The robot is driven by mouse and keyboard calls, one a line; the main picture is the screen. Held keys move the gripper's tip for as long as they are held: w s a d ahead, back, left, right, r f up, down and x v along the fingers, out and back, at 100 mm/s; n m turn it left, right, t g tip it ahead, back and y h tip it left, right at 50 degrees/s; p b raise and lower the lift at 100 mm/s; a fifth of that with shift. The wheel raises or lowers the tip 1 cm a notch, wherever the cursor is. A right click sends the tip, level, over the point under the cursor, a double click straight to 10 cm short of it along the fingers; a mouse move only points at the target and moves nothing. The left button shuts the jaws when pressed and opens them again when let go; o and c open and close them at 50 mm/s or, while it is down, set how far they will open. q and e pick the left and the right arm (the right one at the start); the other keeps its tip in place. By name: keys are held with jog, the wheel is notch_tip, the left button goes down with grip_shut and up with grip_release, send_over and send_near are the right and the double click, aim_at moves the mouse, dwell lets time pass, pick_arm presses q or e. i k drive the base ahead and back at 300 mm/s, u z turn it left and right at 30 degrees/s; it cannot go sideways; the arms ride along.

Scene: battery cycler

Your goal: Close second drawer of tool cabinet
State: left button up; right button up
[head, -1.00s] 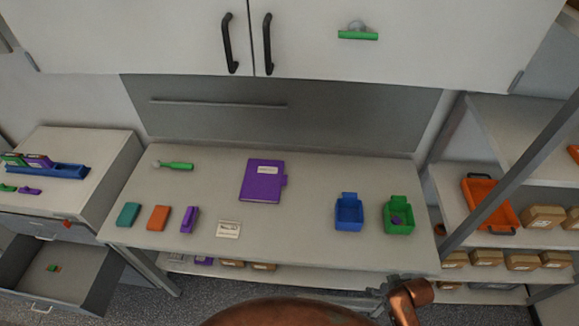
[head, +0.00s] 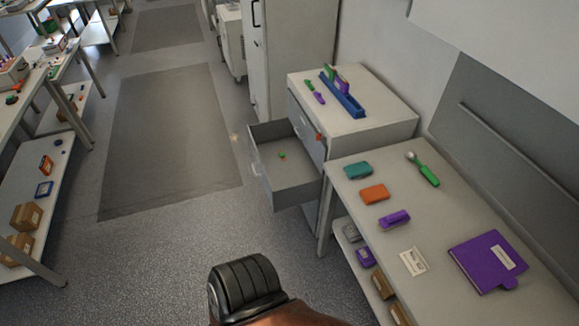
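The grey tool cabinet (head: 385,128) stands at the upper middle, left of the workbench. One drawer (head: 290,187) below the top drawer front (head: 302,128) is pulled far out toward the left. Its inside shows, with a small green and orange item (head: 282,156) on its floor. The drawer's front panel and handle (head: 256,168) face left. The lower part of the cabinet is partly hidden by the open drawer and the bench. Neither of my grippers is in view; only a black ribbed part and a copper-coloured part of my own body show at the bottom.
A blue tray (head: 342,95) with coloured tools sits on the cabinet top. The workbench (head: 355,215) at right holds small boxes, a purple binder (head: 487,262) and a green-handled tool. Open floor (head: 160,240) lies left of the drawer. A shelf unit (head: 45,185) stands at far left.

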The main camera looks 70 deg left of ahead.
aim_at(296, 180)
jog(key=u, duration=0.8)
jog(key=k, duration=0.35)
